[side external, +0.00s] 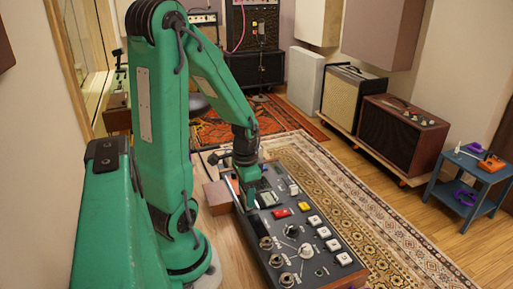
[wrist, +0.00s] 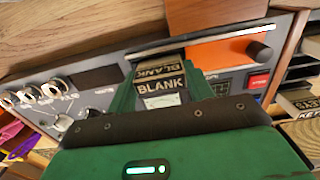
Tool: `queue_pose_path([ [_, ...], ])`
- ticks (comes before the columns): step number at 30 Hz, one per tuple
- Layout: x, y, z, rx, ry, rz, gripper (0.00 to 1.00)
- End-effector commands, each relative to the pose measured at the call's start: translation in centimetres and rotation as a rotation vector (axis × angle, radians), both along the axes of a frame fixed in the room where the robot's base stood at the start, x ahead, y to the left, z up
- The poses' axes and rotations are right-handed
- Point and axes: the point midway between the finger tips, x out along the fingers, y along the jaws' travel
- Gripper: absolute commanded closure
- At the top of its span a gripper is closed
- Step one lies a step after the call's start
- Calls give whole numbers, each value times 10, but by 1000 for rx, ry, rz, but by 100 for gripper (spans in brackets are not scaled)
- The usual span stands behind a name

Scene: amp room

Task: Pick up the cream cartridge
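In the wrist view, a cartridge (wrist: 161,84) with a black label reading BLANK in pale letters shows at the picture's middle, with a whitish part below the label. Its body colour is mostly hidden. The green fingers of my gripper (wrist: 162,76) stand on either side of it, close to its edges. Whether they press on it cannot be told. In the side external view my gripper (side external: 246,182) points down at the far left part of the dark control panel (side external: 283,240). The cartridge cannot be made out clearly there.
The panel carries a red button (side external: 282,213), a yellow button (side external: 304,206), several white buttons, knobs and a joystick. An orange plate (wrist: 215,52) lies just beyond the fingers in the wrist view. Other labelled cartridges (wrist: 302,102) sit at the right. A blue side table (side external: 465,190) stands far right.

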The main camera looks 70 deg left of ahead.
Motion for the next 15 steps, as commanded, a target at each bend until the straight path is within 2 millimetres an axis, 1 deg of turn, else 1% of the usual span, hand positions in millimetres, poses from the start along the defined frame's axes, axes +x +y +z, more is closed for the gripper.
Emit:
queue_pose_path([
  [10, 0, 0, 1, 1, -1, 0, 72],
  [15, 1, 1, 7, 2, -3, 0, 72],
])
